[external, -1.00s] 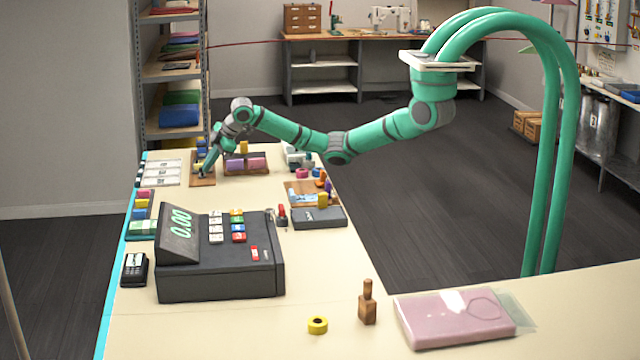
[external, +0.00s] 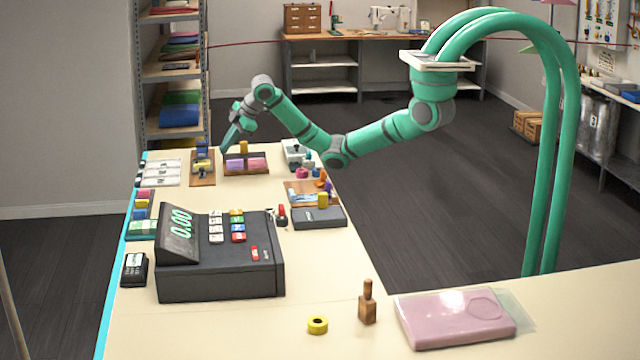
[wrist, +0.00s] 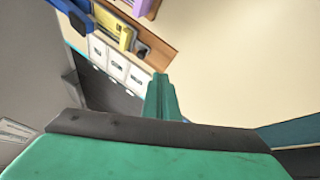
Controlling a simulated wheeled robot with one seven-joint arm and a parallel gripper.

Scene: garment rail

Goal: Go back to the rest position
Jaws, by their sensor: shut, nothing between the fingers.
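My gripper (external: 225,142) is at the end of my green and grey arm, above the far end of the cream counter (external: 330,262). Its fingers point down and are together with nothing between them. In the wrist view the shut green fingers (wrist: 161,98) show at the centre. The gripper is apart from the wooden board (external: 203,180) with yellow, blue and dark items, which stands just to its left and below. In the wrist view that board (wrist: 152,42) lies beyond the fingertips.
White labelled cards (external: 160,173) lie to the left. A cash register (external: 215,260) stands nearer, with a wooden tray of coloured pieces (external: 299,187) behind it. A shelf rack (external: 171,100) stands behind the counter's far end.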

